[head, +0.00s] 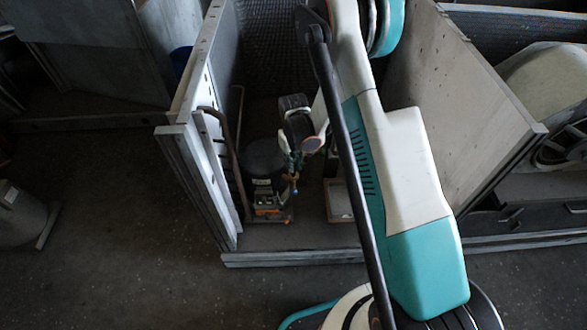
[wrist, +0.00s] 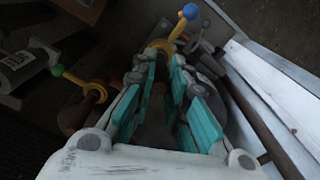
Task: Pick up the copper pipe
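A brown, copper-coloured pipe piece (wrist: 76,116) shows in the wrist view to the left of my gripper, partly hidden behind the left finger. I cannot tell for sure that it is the copper pipe. A thin brownish bent pipe (head: 232,150) runs down along the left wall in the head view. A yellow fitting with a blue ball (wrist: 181,25) shows just beyond the fingertips. In the head view my gripper (head: 291,160) is small and dark, above the equipment.
A dark cylindrical unit (head: 262,158) stands inside the grey-walled bay. The left wall (head: 190,150) and right panel (head: 465,100) flank my arm. A small box (head: 339,203) stands right of the unit. A yellow ring with a green ball (wrist: 62,72) is left of my gripper.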

